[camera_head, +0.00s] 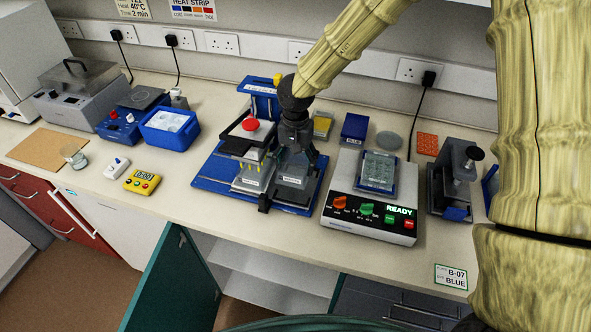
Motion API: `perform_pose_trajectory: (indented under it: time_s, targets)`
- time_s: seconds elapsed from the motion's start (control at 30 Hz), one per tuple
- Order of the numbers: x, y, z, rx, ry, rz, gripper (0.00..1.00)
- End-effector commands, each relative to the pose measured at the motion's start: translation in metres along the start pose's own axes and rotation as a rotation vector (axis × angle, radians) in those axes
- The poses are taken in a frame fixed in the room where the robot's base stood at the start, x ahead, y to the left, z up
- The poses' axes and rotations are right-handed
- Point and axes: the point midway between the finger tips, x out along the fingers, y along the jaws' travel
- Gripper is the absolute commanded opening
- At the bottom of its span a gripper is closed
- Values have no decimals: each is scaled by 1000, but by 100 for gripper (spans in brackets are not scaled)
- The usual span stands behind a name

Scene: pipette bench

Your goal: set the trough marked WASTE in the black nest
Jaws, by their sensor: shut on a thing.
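My gripper (297,155) points down over the right half of the blue deck (213,172) in the middle of the bench. It is shut on the grey trough (292,180), which bears a small pale label too small to read. A second, paler labelled trough (252,181) sits just left of it, below a row of yellow tips. A dark surface around the right trough may be the black nest, but the trough and fingers hide it. I cannot tell whether the held trough rests on the deck or hangs just above it.
A red-topped device (250,125) stands close behind and left of the gripper. A machine reading READY (372,228) is to the right. A blue tub (170,130) and a yellow timer (142,181) lie left. The bench front between timer and deck is clear.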

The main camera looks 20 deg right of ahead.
Motion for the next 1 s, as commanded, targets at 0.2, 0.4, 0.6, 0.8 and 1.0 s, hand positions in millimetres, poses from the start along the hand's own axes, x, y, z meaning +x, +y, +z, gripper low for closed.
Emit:
perform_pose_trajectory:
  time_s: [0.2, 0.4, 0.6, 0.8, 1.0]
  targets:
    - [9, 4, 5, -1, 4, -1, 42]
    - [36, -1, 0, -1, -2, 3, 42]
    - [46, -2, -2, 0, -3, 1, 33]
    - [46, -2, -2, 0, -3, 1, 33]
    - [48, -1, -2, 0, -3, 1, 76]
